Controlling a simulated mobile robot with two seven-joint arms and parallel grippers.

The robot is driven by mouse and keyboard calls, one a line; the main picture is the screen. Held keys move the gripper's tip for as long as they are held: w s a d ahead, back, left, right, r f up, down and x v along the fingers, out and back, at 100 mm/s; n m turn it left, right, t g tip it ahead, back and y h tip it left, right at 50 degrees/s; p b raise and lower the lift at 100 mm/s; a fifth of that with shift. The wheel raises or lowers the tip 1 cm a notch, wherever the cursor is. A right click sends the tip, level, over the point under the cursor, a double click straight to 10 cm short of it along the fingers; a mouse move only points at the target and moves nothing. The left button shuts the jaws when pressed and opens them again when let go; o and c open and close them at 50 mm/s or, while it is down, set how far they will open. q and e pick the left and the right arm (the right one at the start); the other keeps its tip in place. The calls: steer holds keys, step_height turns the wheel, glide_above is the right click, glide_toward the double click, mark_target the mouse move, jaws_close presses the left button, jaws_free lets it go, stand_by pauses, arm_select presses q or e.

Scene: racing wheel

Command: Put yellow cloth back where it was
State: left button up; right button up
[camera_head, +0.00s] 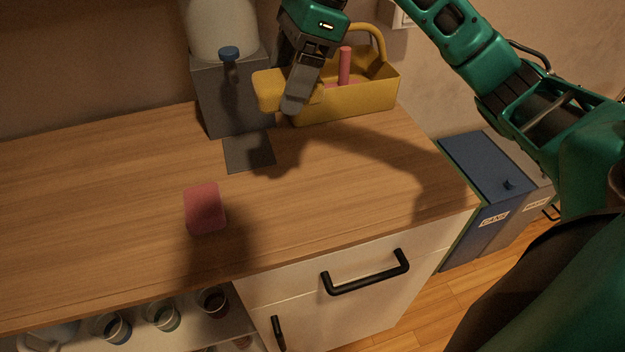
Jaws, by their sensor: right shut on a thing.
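My right gripper (299,95) comes in from the top right and is shut on the yellow cloth (270,90), a small yellow block shape. It holds the cloth above the counter, in front of the left end of a yellow caddy (365,102). Whether the cloth touches the caddy cannot be told. The caddy has a raised handle and stands at the back right of the counter, with a pink upright thing (345,66) in it. Part of the caddy's left side is hidden by my gripper. My left gripper is not in view.
A grey dispenser (222,105) with a pale tank stands left of the caddy. A pink block (205,208) sits on the wooden counter (100,205), whose front and left are mostly clear. Blue and grey bins (480,165) stand beyond the right edge. Cups sit on a shelf below.

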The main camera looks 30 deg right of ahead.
mark_target(292, 191)
steer(key=shift+s+d+r, duration=0.1)
steer(key=shift+d, duration=0.25)
steer(key=shift+f, duration=0.35)
step_height(292, 191, down, 19)
steer(key=shift+f+b, duration=0.1)
steer(key=shift+b, duration=0.25)
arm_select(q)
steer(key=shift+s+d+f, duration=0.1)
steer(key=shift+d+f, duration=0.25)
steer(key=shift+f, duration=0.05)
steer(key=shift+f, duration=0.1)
arm_select(e)
steer(key=shift+f, duration=0.1)
steer(key=o, duration=0.5)
steer(key=shift+f, duration=0.1)
steer(key=o, duration=0.4)
steer(key=shift+o, duration=0.2)
